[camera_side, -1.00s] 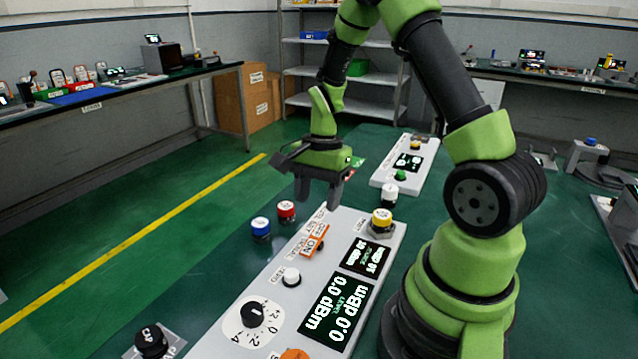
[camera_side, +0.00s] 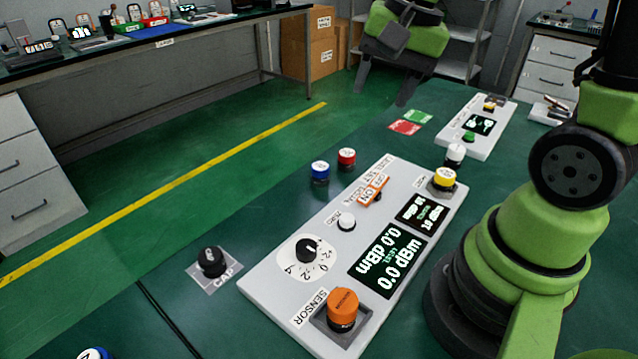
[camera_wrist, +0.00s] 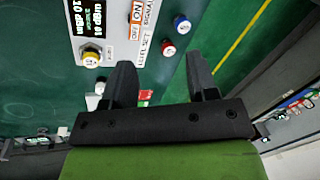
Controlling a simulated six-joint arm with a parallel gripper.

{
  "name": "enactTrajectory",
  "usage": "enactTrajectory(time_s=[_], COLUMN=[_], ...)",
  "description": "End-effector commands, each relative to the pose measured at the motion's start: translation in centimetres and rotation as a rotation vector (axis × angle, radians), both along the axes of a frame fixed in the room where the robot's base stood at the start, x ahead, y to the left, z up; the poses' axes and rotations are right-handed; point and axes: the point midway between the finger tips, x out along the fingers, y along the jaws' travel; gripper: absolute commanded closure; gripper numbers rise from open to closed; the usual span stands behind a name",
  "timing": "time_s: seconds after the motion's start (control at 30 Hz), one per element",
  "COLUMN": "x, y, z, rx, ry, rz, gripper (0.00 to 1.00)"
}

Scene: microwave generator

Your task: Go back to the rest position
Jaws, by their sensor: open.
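My gripper (camera_side: 386,88) is at the top of the side view, raised above the far part of the green table, open and empty. In the wrist view its two dark fingers (camera_wrist: 164,82) stand apart with nothing between them. The power meter panel (camera_side: 280,287) lies on the table in front of my base, with a lit level screen (camera_side: 388,262), a black dial (camera_side: 306,250), a white zero button (camera_side: 346,222) and an orange-marked switch (camera_side: 372,190). An orange sensor plug (camera_side: 342,308) sits in the socket at its near end. A yellow cap (camera_side: 444,179) sits at its far corner.
A blue-topped cap (camera_side: 320,171) and a red-topped cap (camera_side: 346,158) stand left of the panel. A black cap (camera_side: 212,261) sits on a grey plate. Red (camera_side: 404,127) and green (camera_side: 418,116) pads lie beyond, near a second panel (camera_side: 480,127).

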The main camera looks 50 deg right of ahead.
Motion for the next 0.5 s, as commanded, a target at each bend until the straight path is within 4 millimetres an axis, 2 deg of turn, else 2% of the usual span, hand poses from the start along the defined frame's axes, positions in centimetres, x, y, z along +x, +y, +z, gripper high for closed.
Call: enactTrajectory(time_s=[0.03, 0.2, 0.4, 0.5], x=[-0.9, -4.4, -8.1, -9.0], y=[1.2, 4.6, 6.8, 7.3], z=[1.6, 5.0, 6.6, 6.9], rx=[-0.026, -0.107, -0.184, -0.206], ry=[-0.061, -0.235, -0.394, -0.438], rz=[0.079, 0.34, 0.568, 0.629], gripper=[0.47, 0.47, 0.47, 0.47])
